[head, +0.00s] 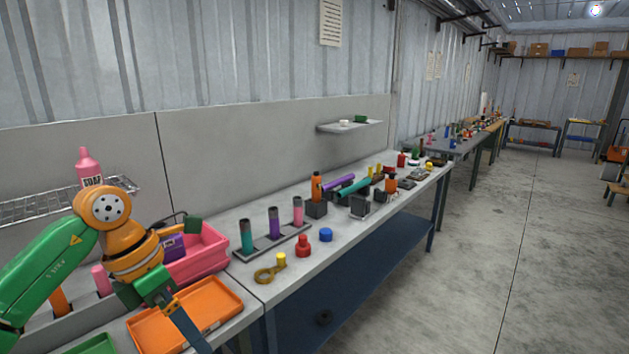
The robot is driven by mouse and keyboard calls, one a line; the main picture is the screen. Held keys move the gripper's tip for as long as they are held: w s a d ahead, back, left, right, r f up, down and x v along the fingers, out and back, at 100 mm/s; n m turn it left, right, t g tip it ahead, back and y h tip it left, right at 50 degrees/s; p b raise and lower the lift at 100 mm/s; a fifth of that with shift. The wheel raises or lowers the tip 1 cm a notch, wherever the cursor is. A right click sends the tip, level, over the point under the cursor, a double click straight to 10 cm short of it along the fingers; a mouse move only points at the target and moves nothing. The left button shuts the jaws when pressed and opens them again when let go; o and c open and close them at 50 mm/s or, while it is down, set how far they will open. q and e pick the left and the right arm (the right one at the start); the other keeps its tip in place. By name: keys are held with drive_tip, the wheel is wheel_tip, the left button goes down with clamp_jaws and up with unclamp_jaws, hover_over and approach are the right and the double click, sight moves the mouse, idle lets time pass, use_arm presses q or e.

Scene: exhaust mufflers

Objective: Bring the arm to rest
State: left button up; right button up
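My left arm, green and orange, comes in from the left and bends down over the near left end of the bench. Its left gripper (180,322) hangs above the front of the orange tray (231,306). One blue finger shows; I cannot tell how far apart the fingers are. No held object shows. My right gripper is out of view.
A pink bin (212,243) stands just behind the arm, with a purple thing in it. A rack with teal, purple and pink tubes (274,223) stands to the right. A pink bottle (88,166) stands on a wire shelf. The floor (490,270) at right is clear.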

use_arm(q)
drive_tip(key=w+d+f+n+t+h, duration=0.1)
drive_tip(key=w+d+f+n+h, duration=0.25)
drive_tip(key=d+n+h, duration=0.35)
drive_tip(key=w+d+f+n+t+h, duration=0.2)
drive_tip(key=w+d+f+h, duration=0.15)
drive_tip(key=d+h, duration=0.4)
drive_tip(key=w+a+f+n+t+y, duration=0.1)
drive_tip(key=a+f+n+t+y, duration=0.3)
drive_tip(key=f+n, duration=0.6)
drive_tip(key=a+f+n+t+y, duration=0.2)
drive_tip(key=f+n+t+y, duration=0.3)
drive_tip(key=f+n, duration=0.45)
drive_tip(key=s+a+f+n+g+y, duration=0.3)
drive_tip(key=s+a+f+n+y, duration=0.15)
drive_tip(key=s+f, duration=0.5)
drive_tip(key=s+a+f+n+g+y, duration=0.25)
drive_tip(key=s+f+n, duration=0.25)
drive_tip(key=s+f, duration=0.5)
drive_tip(key=s+f+n+g+y, duration=0.1)
drive_tip(key=s+f+n+g, duration=0.1)
drive_tip(key=s, duration=0.9)
drive_tip(key=s+a+f+n+g+y, duration=0.1)
drive_tip(key=s+f+g, duration=0.3)
drive_tip(key=s, duration=0.7)
wheel_tip(320, 180, down, 2)
drive_tip(key=shift+a+f+n, duration=0.1)
drive_tip(key=shift+a+n, duration=0.15)
drive_tip(key=shift+n, duration=0.35)
drive_tip(key=shift+w, duration=0.1)
